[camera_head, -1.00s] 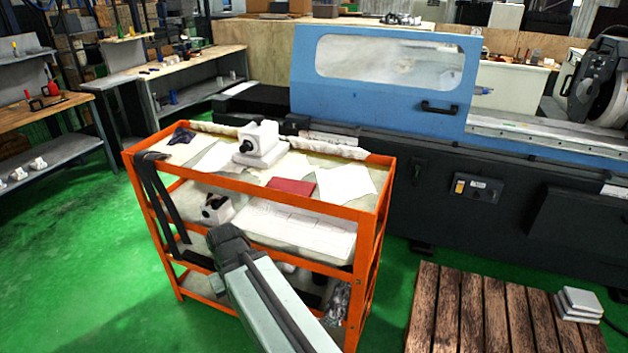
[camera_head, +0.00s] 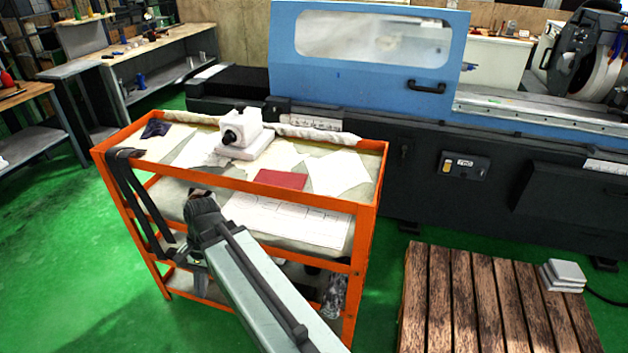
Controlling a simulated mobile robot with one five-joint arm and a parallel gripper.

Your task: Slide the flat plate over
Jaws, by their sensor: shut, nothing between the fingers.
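The blue sliding guard door (camera_head: 368,60) of the grinder is a broad flat panel with a window and a black handle (camera_head: 427,87) at its lower right. A small flat dark-red plate-like piece (camera_head: 280,179) lies on the top shelf of the orange cart (camera_head: 240,187). I cannot tell which of these is the flat plate. My gripper (camera_head: 197,272) is shut and empty, low in front of the cart, well below its top shelf and far from the door. Its fingertips are small and dark, partly hidden by my wrist.
A white block-shaped device (camera_head: 243,132), papers and cloths lie on the cart's top. Dark straps (camera_head: 128,195) hang over its left side. A wooden pallet (camera_head: 470,300) lies at the lower right, with white blocks (camera_head: 563,274) on it. Green floor is free at left.

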